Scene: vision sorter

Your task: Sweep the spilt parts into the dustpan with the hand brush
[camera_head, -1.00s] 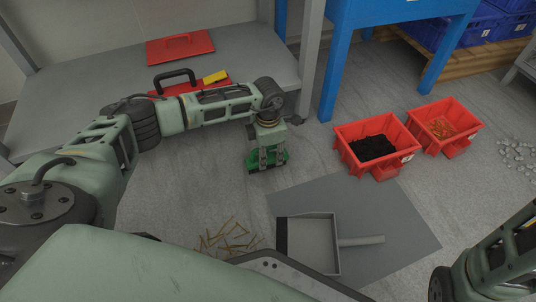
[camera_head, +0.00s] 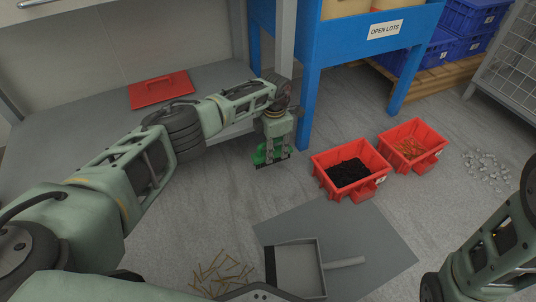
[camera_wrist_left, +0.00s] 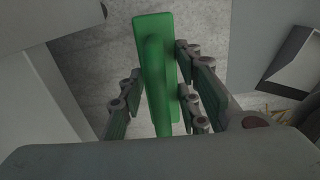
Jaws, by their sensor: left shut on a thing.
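My left gripper (camera_head: 274,150) is shut on the green hand brush (camera_head: 262,156), in front of the grey shelf and left of the red bins. In the left wrist view the brush (camera_wrist_left: 154,65) lies lengthwise between the fingers. The grey dustpan (camera_head: 301,267) lies on a dark grey mat, its handle pointing right and its dark lip facing left. Thin brass-coloured parts (camera_head: 222,274) lie scattered on the floor left of the dustpan, partly hidden by my body. The dustpan also shows at the right of the left wrist view (camera_wrist_left: 300,62). My right gripper is out of view.
A red bin of black parts (camera_head: 373,189) and a red bin of orange parts (camera_head: 433,157) stand beyond the mat (camera_head: 378,240). Loose silvery pieces (camera_head: 487,168) lie at the right. A blue stand (camera_head: 309,100) and the grey shelf (camera_head: 98,118) bound the back.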

